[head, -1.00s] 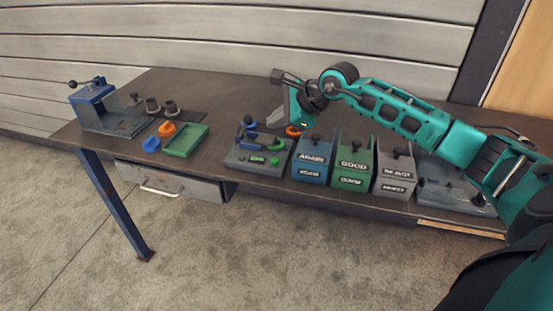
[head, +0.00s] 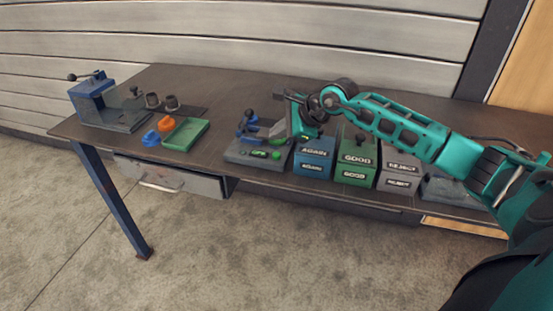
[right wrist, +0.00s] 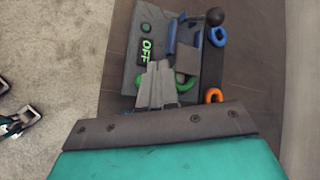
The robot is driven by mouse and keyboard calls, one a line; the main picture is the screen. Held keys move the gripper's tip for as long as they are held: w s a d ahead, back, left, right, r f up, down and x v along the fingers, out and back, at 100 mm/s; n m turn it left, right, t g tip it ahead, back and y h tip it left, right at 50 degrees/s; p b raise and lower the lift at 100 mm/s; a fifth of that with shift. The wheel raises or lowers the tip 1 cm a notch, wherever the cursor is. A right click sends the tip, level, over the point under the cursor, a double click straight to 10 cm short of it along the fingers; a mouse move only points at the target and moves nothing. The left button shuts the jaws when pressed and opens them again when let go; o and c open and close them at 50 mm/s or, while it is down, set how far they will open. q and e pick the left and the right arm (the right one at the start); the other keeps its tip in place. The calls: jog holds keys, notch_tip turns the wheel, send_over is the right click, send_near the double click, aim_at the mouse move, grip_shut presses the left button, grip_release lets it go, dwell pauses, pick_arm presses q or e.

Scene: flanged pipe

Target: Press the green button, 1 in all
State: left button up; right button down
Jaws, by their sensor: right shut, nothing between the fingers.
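The grey test fixture (head: 238,155) stands near the bench's front edge. My right gripper (head: 276,134) is shut and empty, above the fixture's right part.
Bins marked AGAIN (head: 313,152), GOOD (head: 355,157) and REJECT (head: 400,168) stand right of the fixture. A green tray (head: 186,134) and a blue clamp device (head: 92,85) stand to the left. An orange ring (right wrist: 213,95) lies beside the fixture.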

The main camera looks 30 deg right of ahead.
aim_at(279, 156)
notch_tip(279, 156, down, 3)
jog(key=shift+f+b, duration=0.2)
jog(key=shift+b, duration=0.85)
dwell(1.0)
jog(key=shift+f+b, duration=0.4)
jog(key=shift+b, duration=0.05)
